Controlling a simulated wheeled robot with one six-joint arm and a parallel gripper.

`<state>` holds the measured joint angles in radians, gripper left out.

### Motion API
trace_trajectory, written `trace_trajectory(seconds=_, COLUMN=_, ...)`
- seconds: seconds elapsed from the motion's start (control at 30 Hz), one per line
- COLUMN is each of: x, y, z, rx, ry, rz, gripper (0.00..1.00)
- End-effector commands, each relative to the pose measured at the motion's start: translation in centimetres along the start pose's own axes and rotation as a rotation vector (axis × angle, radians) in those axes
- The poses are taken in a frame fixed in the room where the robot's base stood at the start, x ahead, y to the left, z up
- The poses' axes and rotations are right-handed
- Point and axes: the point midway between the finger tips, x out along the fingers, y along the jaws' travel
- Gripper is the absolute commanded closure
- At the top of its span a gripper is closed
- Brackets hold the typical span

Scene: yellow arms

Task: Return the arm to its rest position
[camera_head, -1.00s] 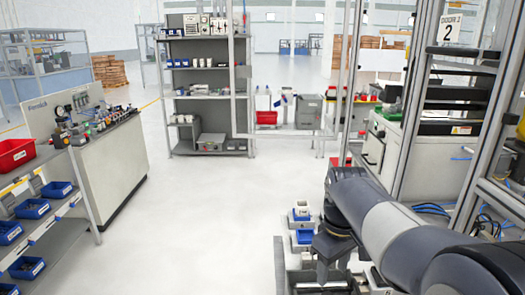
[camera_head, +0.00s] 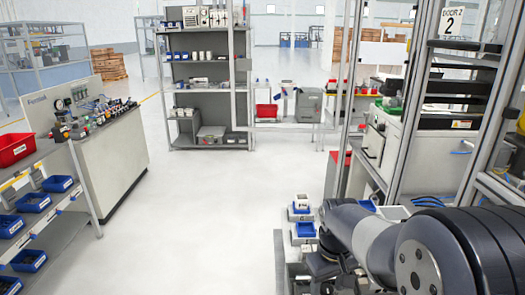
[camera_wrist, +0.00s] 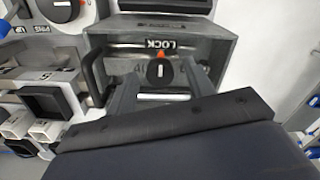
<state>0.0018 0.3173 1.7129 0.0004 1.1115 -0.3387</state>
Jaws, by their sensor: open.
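My arm (camera_head: 375,240) reaches in from the lower right of the head view, bent with a large dark joint close to the camera. Its wrist end points down near the bottom centre, over grey fixtures; the fingertips are not clear there. In the wrist view my gripper (camera_wrist: 160,72) is open, its two grey fingers apart and nothing held between them. A round dark knob (camera_wrist: 160,73) with an orange mark and a LOCK label shows between the fingers. I cannot tell how far the fingertips are from it.
A metal frame (camera_head: 410,110) stands close on the right. In the wrist view a dark handle (camera_wrist: 92,75) and another knob (camera_wrist: 62,10) lie left. The floor (camera_head: 205,215) left of the arm is clear.

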Motion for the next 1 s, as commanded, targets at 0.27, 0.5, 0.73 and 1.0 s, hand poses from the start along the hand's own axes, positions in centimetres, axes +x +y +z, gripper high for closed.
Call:
trace_trajectory(seconds=0.27, x=-0.01, y=-0.01, z=-0.02, rx=0.218, ry=0.001, rz=0.0, gripper=0.5)
trace_trajectory(seconds=0.5, x=-0.01, y=-0.02, z=-0.04, rx=0.408, ry=0.001, rz=0.0, gripper=0.5)
trace_trajectory(seconds=0.73, x=-0.02, y=-0.03, z=-0.04, rx=0.59, ry=0.001, rz=0.0, gripper=0.5)
trace_trajectory(seconds=1.0, x=-0.01, y=-0.04, z=-0.03, rx=0.803, ry=0.001, rz=0.0, gripper=0.5)
